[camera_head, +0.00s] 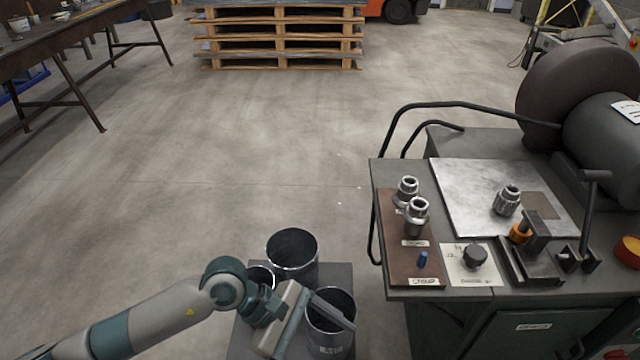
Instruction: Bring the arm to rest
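My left arm comes in from the lower left, and its gripper (314,337) hangs low over a grey stand with dark metal cylinders. Its two grey fingers appear spread apart, with nothing visible between them. An open cylinder (292,258) stands behind the gripper. A second one (330,338) stands at its right, partly covered by a finger. A third (262,276) is mostly hidden by the wrist. I cannot tell whether the fingers touch a cylinder. My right gripper is not in view.
A machine bench (395,285) at the right holds metal fittings (416,217), a steel plate (460,190), a small vise (530,262) and a large dark drum. A black rail (450,104) curves from it. Pallets (285,45) stand behind, a worktable (70,45) upper left. The middle floor is clear.

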